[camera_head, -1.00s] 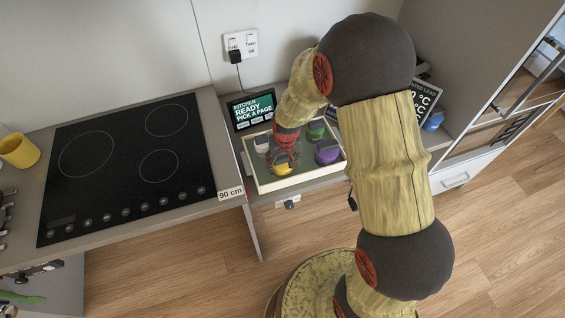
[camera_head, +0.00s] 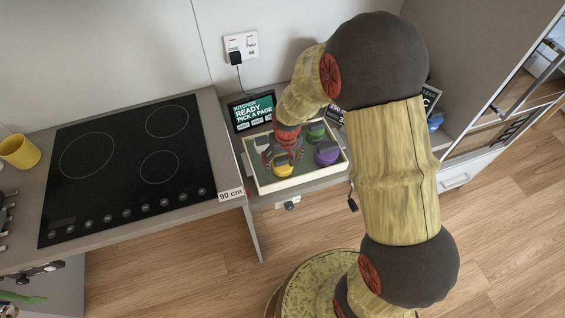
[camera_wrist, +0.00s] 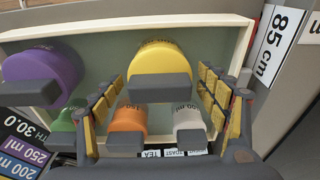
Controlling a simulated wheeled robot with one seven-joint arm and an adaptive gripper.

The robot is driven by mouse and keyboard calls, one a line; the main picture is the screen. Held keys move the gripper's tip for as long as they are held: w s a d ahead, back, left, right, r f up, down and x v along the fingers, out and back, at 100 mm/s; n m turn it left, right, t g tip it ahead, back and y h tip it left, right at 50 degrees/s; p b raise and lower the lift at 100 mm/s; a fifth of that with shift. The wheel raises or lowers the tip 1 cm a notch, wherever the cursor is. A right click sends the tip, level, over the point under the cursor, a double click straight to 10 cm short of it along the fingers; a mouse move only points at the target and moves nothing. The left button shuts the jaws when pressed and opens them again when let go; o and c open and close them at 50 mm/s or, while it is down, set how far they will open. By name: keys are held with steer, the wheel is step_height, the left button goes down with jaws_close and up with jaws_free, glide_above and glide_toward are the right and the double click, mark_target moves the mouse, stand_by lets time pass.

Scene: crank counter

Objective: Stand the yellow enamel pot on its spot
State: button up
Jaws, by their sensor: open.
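A yellow round vessel with a dark grey handle (camera_wrist: 160,58) sits in a shallow cream-rimmed tray; it also shows in the head view (camera_head: 283,168). A second yellow vessel (camera_head: 19,151) stands at the far left, beside the hob. I cannot tell which one is the enamel pot. My gripper (camera_head: 284,150) is over the tray. In the wrist view my gripper (camera_wrist: 162,78) is open, its fingers to either side of the yellow vessel's handle. I see no marked spot for the pot.
The tray (camera_head: 262,190) also holds purple (camera_wrist: 42,74), green (camera_wrist: 62,121), orange (camera_wrist: 128,120) and white (camera_wrist: 188,121) vessels close by. A display (camera_head: 252,110) stands behind it. The black hob (camera_head: 125,165) is bare. An "85 cm" label (camera_wrist: 280,45) lies beside the tray.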

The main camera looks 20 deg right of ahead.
steer(key=r, duration=0.3)
steer(key=s+r+p, duration=0.1)
steer(key=r, duration=0.5)
steer(key=shift+s+r+p, duration=0.2)
steer(key=shift+r+p, duration=0.1)
steer(key=shift+p, duration=0.05)
step_height(320, 180, up, 7)
glide_above(286, 170)
steer(key=s+r+t, duration=0.3)
steer(key=s+r, duration=1.3)
steer(key=s, duration=0.2)
steer(key=shift+s+r+t, duration=0.2)
steer(key=shift+s+t, duration=0.2)
steer(key=shift+d, duration=0.1)
steer(key=shift+f+b, duration=0.95)
